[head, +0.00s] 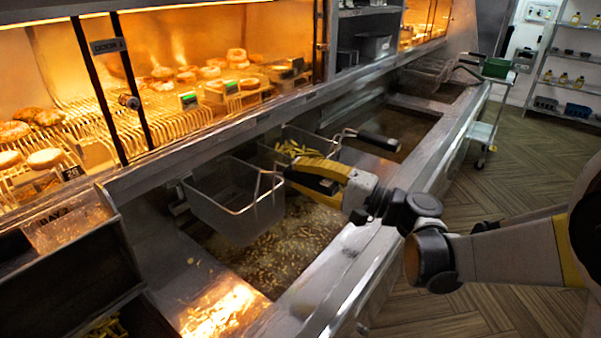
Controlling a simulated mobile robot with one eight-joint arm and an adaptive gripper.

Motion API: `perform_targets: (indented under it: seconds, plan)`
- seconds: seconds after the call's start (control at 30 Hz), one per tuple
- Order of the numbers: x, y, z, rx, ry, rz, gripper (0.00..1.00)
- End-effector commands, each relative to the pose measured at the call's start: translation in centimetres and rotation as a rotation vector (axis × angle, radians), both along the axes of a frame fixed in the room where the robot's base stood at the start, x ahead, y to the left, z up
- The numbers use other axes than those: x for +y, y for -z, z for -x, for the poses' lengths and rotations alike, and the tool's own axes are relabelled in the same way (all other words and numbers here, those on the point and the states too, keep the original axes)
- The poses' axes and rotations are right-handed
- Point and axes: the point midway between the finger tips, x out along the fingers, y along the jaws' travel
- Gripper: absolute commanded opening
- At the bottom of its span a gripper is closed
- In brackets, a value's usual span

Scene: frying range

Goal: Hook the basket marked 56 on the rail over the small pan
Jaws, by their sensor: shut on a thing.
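A grey mesh basket (225,205) hangs above the oil of the near fry pan (305,235), close to the back wall of the range. It looks empty, and its wire handle frame (262,190) rises toward my gripper (291,176). My gripper, yellow and black, is shut on the basket's handle, whose grip is mostly hidden by the fingers. I cannot read the number 56 on any basket. A second basket (325,143) with fries sits just behind my gripper, its black handle (380,140) pointing right. Whether the held basket touches a rail cannot be told.
A heated cabinet (185,90) with food on racks runs along the back left. A metal bin (70,235) stands at the near left. Another pan (400,125) and more baskets (428,72) lie farther along. A trolley (485,130) stands right on the open floor.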

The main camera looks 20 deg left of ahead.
Motion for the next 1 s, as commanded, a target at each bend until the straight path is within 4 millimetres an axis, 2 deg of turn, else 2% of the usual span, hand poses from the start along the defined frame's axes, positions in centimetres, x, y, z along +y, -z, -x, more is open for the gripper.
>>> perform_targets:
  seconds: [0.37,0.4,0.47,0.8,0.87,1.0]
  plan:
    - [0.0,0.3,0.0,0.000,0.000,0.000,0.00]
    - [0.0,0.3,0.0,0.000,0.000,0.000,0.22]
    - [0.0,0.3,0.0,0.000,0.000,0.000,0.41]
    - [-0.2,0.4,0.0,0.000,0.001,0.001,0.41]
    - [-0.7,0.4,0.1,0.000,0.001,0.001,0.41]
    - [-3.0,0.6,0.6,0.000,0.003,0.000,0.41]
